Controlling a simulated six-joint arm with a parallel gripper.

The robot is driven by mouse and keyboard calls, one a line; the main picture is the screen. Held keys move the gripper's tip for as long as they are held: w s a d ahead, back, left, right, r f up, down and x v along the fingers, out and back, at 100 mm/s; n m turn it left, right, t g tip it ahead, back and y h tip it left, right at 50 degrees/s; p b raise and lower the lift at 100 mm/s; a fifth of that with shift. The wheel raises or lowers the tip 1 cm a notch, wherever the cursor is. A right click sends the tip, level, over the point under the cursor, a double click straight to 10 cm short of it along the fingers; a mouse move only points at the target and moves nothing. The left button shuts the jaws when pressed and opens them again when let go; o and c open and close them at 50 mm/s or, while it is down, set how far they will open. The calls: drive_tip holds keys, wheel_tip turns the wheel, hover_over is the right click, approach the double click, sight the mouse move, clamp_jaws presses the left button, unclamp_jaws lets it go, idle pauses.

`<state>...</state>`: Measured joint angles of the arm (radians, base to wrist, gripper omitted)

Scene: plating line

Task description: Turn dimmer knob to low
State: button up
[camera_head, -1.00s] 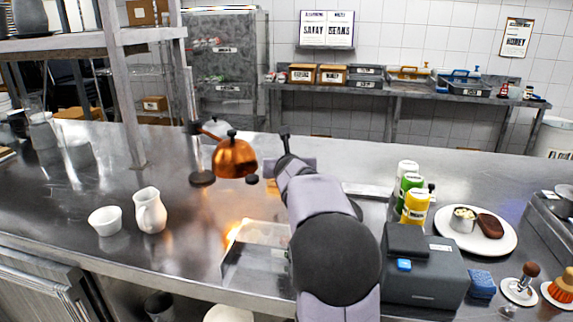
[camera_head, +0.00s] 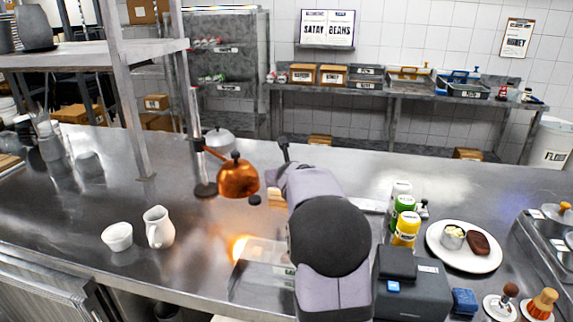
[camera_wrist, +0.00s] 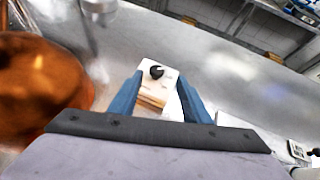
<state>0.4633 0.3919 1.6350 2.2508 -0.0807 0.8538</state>
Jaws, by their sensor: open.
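The black dimmer knob (camera_wrist: 157,71) sits on a pale plate (camera_wrist: 152,83) with a wooden part at its near end, in the wrist view. A dark pointer-like tip shows at the knob, but its exact setting is too small to read. My gripper (camera_wrist: 160,88) is open, with one blue finger on each side of the plate and the knob seen between and beyond the fingertips. I cannot tell whether either finger touches it. In the head view my arm hides most of the gripper and plate; a bit of wood (camera_head: 274,198) shows beside it.
A copper lamp (camera_head: 238,179) stands close left of my gripper and looms large in the wrist view (camera_wrist: 38,85). A white jug (camera_head: 158,228) and bowl (camera_head: 117,236) stand further left. Bottles (camera_head: 405,229), a grey box (camera_head: 412,290) and a plate (camera_head: 437,249) stand right.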

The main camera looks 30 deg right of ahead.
drive_tip(key=s+f+n+p, duration=0.1)
drive_tip(key=n, duration=0.3)
drive_tip(key=s+d+f+n+g+p, duration=0.1)
drive_tip(key=f+n+p, duration=0.1)
drive_tip(key=n, duration=0.1)
drive_tip(key=s+f+n+g+p, duration=0.1)
drive_tip(key=n, duration=0.3)
drive_tip(key=shift+s+d+f+n+h+p, duration=0.15)
drive_tip(key=shift+s+f+n+h+p, duration=0.1)
drive_tip(key=shift+s+n+h+p, duration=0.1)
drive_tip(key=n, duration=0.2)
drive_tip(key=f+n, duration=0.1)
drive_tip(key=n, duration=0.1)
drive_tip(key=shift+s+d, duration=0.1)
drive_tip(key=n, duration=0.6)
drive_tip(key=n+t, duration=0.1)
drive_tip(key=n, duration=0.1)
drive_tip(key=shift+w+a+r, duration=0.2)
drive_tip(key=shift+w+r, duration=0.1)
drive_tip(key=shift+w, duration=0.1)
drive_tip(key=shift+w+a+r+n+t, duration=0.3)
drive_tip(key=shift+w+r+n+t, duration=0.15)
drive_tip(key=shift+n, duration=1.55)
drive_tip(key=shift+w+a+r+n+t, duration=0.3)
drive_tip(key=shift+w+r+n+t, duration=0.1)
drive_tip(key=shift+n, duration=1.55)
drive_tip(key=shift+w+a+r+n+t, duration=0.35)
drive_tip(key=shift+w+r+n, duration=0.1)
drive_tip(key=shift+n, duration=1.55)
drive_tip(key=shift+w+d, duration=0.1)
